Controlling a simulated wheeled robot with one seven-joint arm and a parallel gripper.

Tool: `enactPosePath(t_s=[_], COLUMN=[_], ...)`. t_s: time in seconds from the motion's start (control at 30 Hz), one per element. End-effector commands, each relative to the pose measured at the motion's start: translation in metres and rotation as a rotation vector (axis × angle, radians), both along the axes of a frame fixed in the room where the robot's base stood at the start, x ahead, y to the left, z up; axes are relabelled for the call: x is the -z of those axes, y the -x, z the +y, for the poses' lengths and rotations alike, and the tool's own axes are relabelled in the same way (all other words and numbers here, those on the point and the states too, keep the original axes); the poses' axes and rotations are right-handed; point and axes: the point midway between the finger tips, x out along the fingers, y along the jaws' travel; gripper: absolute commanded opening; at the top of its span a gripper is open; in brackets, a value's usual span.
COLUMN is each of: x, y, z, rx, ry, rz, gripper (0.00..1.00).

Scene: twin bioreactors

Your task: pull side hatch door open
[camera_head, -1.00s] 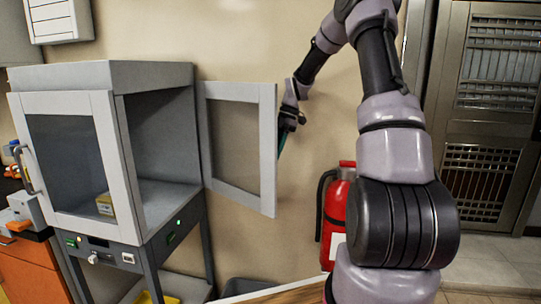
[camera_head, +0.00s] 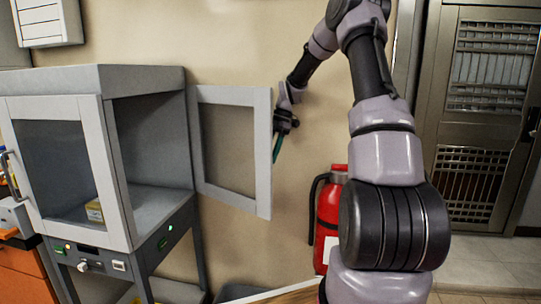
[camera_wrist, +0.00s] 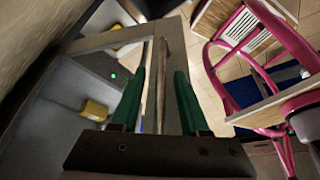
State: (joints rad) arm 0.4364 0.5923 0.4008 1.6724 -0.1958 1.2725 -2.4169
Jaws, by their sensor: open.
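The side hatch door (camera_head: 262,150), a pale frame around a clear pane, stands swung out from the right side of the grey cabinet (camera_head: 140,78). My gripper (camera_head: 277,150) is at the door's free right edge in the head view, its dark body and green finger partly visible. In the wrist view, my gripper (camera_wrist: 158,85) has its two green fingers apart. A thin upright bar or edge (camera_wrist: 161,70) shows between them; I cannot tell whether it is the handle or the door edge, or whether either finger touches it. The door frame (camera_wrist: 100,40) also shows there.
A front door with a bar handle (camera_head: 20,185) covers the cabinet's front. A small yellow box (camera_head: 94,211) lies inside. A red fire extinguisher (camera_head: 330,215) stands by the wall beneath my arm. A pink-framed chair (camera_wrist: 265,50) shows at right in the wrist view.

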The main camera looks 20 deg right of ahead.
Motion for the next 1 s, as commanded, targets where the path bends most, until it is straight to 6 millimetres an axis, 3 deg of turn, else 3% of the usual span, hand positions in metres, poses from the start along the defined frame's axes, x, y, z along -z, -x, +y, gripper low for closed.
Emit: enactPosePath(t_s=[0.17,0.6,1.0], x=[-0.012,-0.088,-0.1], y=[-0.001,-0.001,0.0], z=[0.0,0.0,0.0], rx=[0.001,0.001,0.0], ry=[0.001,0.0,0.0], rz=[-0.003,-0.002,0.0], gripper=[0.45,0.45,0.45])
